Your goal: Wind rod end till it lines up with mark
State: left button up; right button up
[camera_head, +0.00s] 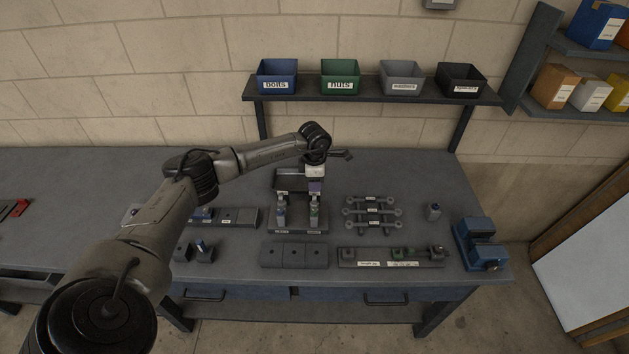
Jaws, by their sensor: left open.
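Several grey rods with ringed ends lie on a dark rack (372,211) right of the bench's middle. A long dark fixture (345,257) with white labels lies at the front right. The labels are too small to read, and I cannot make out a mark or a rod end there. My left gripper (315,187) points down over a stand (297,231) holding two small bottles. It is open, close above the right bottle (314,214). Whether it touches the bottle is unclear. My right gripper is not in view.
A blue vise (479,243) stands at the bench's right end. Bins of bolts (277,77), nuts (341,80) and other parts sit on a raised shelf behind. Grey blocks (294,255) lie in front of the stand. The back right of the bench (420,170) is clear.

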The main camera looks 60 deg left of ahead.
aim_at(314, 195)
pick_arm(q)
jog(key=shift+s, duration=0.15)
jog(key=shift+f+b, duration=0.55)
jog(key=shift+f, duration=0.25)
notch_tip(314, 195, down, 5)
jog(key=b, duration=0.3)
jog(key=shift+r, duration=0.2)
jog(key=shift+f+m+b, duration=0.25)
jog(key=shift+m+b, duration=0.05)
jog(key=shift+b, duration=0.05)
jog(key=shift+f+m+b, duration=0.2)
jog(key=shift+m+b, duration=0.1)
jog(key=shift+f+m+b, duration=0.15)
jog(key=shift+m+b, duration=0.2)
jog(key=shift+m, duration=0.25)
jog(key=m+b, duration=0.1)
jog(key=m, duration=0.2)
jog(key=m+b, duration=0.1)
jog(key=m, duration=0.3)
jog(key=shift+r, duration=0.2)
jog(key=shift+m+b, duration=0.4)
jog(key=shift+m, duration=0.6)
jog(key=m+b, duration=0.1)
jog(key=m, duration=0.3)
jog(key=shift+m, duration=1.5)
